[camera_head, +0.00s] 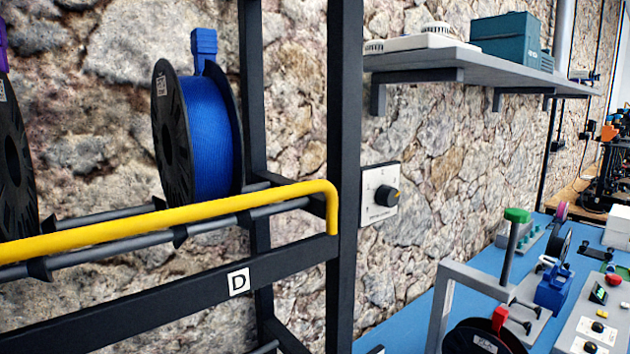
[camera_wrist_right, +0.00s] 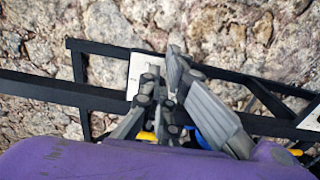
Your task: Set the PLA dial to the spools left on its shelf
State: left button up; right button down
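A dial (camera_head: 387,196) with a dark knob sits on a white plate on the stone wall, just right of the rack post. An orange mark shows on the knob's right side; the plate's print is too small to read. A blue spool (camera_head: 208,135) with a blue tab on top stands on the rack shelf (camera_head: 110,288), labelled D. A second dark spool (camera_head: 14,165) with a bit of purple above it is cut off at the left edge. My right gripper (camera_wrist_right: 178,100) shows as grey links and fingers in the wrist view; its opening is unclear. My left gripper is out of view.
A yellow rail (camera_head: 170,220) runs along the shelf front. A wall shelf (camera_head: 475,65) holds a white device and a teal box (camera_head: 505,38). A blue bench (camera_head: 405,320) at right carries a grey frame, spools and small devices. A purple surface (camera_wrist_right: 150,160) fills the wrist view's bottom.

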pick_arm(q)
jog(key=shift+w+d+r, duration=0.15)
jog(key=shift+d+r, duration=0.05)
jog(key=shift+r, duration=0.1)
pick_arm(e)
jog(key=shift+s+a+r, duration=0.1)
jog(key=shift+s+r, duration=0.05)
jog(key=shift+r, duration=0.25)
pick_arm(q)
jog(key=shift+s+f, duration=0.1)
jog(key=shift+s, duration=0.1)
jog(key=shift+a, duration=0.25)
pick_arm(e)
jog(key=shift+w+d, duration=0.2)
